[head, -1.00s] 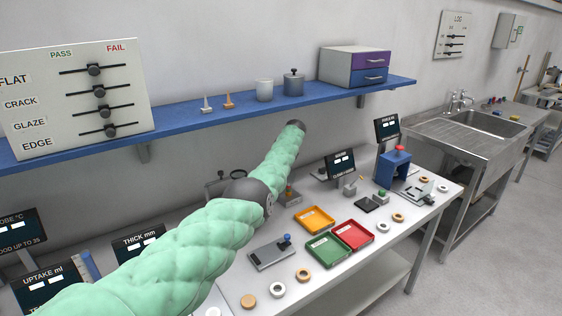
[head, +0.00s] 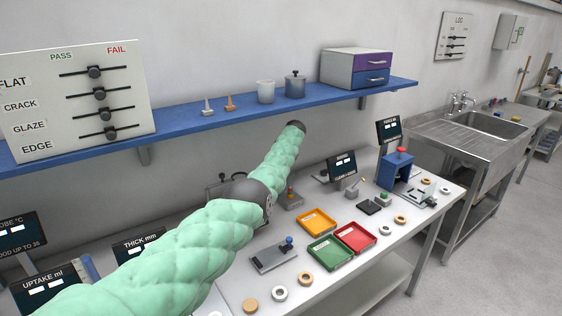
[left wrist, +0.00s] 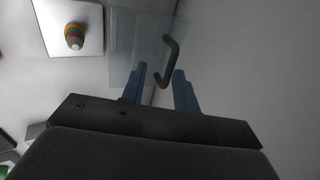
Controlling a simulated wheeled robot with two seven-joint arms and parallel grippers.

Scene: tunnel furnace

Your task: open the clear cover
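The clear cover (left wrist: 122,45) shows in the left wrist view as a faint see-through panel, with a dark bent handle (left wrist: 171,50) on it. My left gripper (left wrist: 158,80) has its two blue fingers apart. The lower end of the handle lies between the fingertips in the picture; I cannot tell whether either finger touches it. In the head view my green-sleeved left arm crosses the bench, and its gripper cannot be made out. The cover cannot be told clearly there either. My right gripper is in neither view.
A striped knob-like piece (left wrist: 74,36) stands on a pale plate in the left wrist view. Orange (head: 317,221), green (head: 331,253) and red (head: 356,237) trays lie on the bench, with several rings around. A blue shelf (head: 200,124) runs above.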

